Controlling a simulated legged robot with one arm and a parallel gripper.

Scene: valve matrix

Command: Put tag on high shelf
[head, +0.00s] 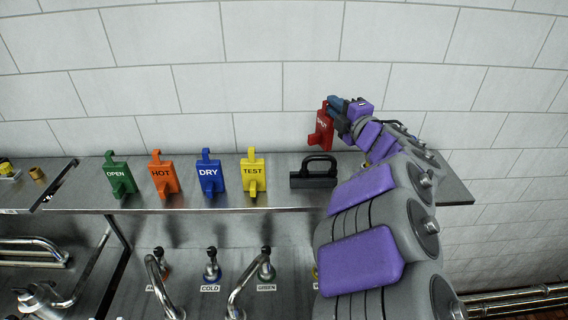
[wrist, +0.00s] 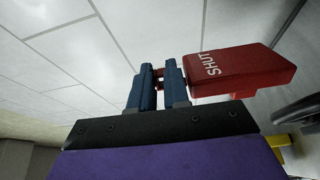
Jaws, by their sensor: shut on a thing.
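A red tag (head: 321,129) is in my gripper (head: 336,106), above the right part of the metal shelf (head: 270,201) and close to the tiled wall. In the wrist view, the blue fingers of my gripper (wrist: 159,87) are shut on the narrow end of the red tag (wrist: 243,72), which reads "SHUT". In the head view the tag hangs roughly upright, slightly tilted, and its lower end looks close to the shelf's back part. I cannot tell whether it touches the shelf.
On the shelf stand a green OPEN tag (head: 118,175), an orange HOT tag (head: 163,175), a blue DRY tag (head: 210,174) and a yellow TEST tag (head: 253,174). A black handled block (head: 314,178) stands right of them. Valves and pipes (head: 211,268) are below.

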